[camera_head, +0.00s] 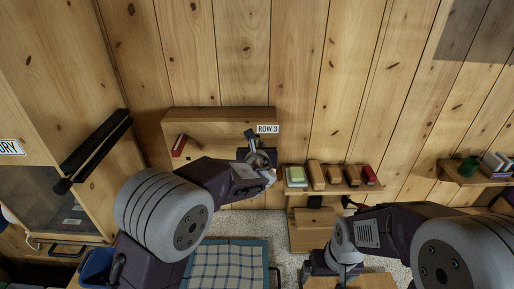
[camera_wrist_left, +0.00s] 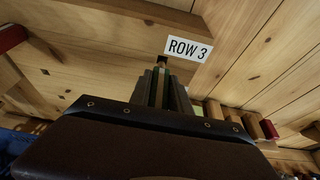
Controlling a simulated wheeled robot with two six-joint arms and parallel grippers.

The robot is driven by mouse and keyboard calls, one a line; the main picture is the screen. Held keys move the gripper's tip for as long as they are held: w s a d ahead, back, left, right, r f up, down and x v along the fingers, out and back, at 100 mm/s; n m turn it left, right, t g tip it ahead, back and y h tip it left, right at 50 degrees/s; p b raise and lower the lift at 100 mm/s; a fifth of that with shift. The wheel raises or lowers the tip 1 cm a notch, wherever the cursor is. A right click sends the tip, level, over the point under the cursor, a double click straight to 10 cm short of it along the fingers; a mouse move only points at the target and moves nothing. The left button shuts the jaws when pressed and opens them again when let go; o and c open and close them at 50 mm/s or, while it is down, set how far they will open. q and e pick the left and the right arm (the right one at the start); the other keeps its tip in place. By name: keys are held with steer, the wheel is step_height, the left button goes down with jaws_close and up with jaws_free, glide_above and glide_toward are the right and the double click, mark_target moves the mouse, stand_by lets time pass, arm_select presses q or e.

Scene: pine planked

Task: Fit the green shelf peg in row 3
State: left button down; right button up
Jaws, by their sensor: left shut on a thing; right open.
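My left gripper (camera_head: 253,140) is raised at the right end of the upper wall shelf, beside the ROW 3 label (camera_head: 267,128). In the left wrist view its fingers (camera_wrist_left: 163,88) are shut on the green shelf peg (camera_wrist_left: 159,86), of which only a narrow, dim strip shows between them. The label (camera_wrist_left: 188,50) is just above and right of the fingertips. A small dark hole (camera_wrist_left: 163,59) in the wood is just beyond the tips; whether the peg touches it I cannot tell. My right gripper (camera_head: 322,266) is low at the right, open, its fingertips hard to see.
A lower shelf (camera_head: 330,188) carries several books and blocks. Another shelf (camera_head: 470,179) stands far right. A cabinet with a black handle (camera_head: 95,150) is at left; a checked cloth (camera_head: 230,265) lies below.

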mark_target(257, 141)
stand_by(0.7)
arm_select(q)
steer(key=shift+b, duration=0.4)
stand_by(0.4)
steer(key=shift+w, duration=1.5)
steer(key=shift+w+r+p, duration=0.1)
steer(key=shift+w+p, duration=0.15)
steer(key=shift+p, duration=0.05)
steer(key=c, duration=1.1)
jaws_free()
steer(key=shift+c, duration=0.2)
steer(key=shift+w, duration=0.15)
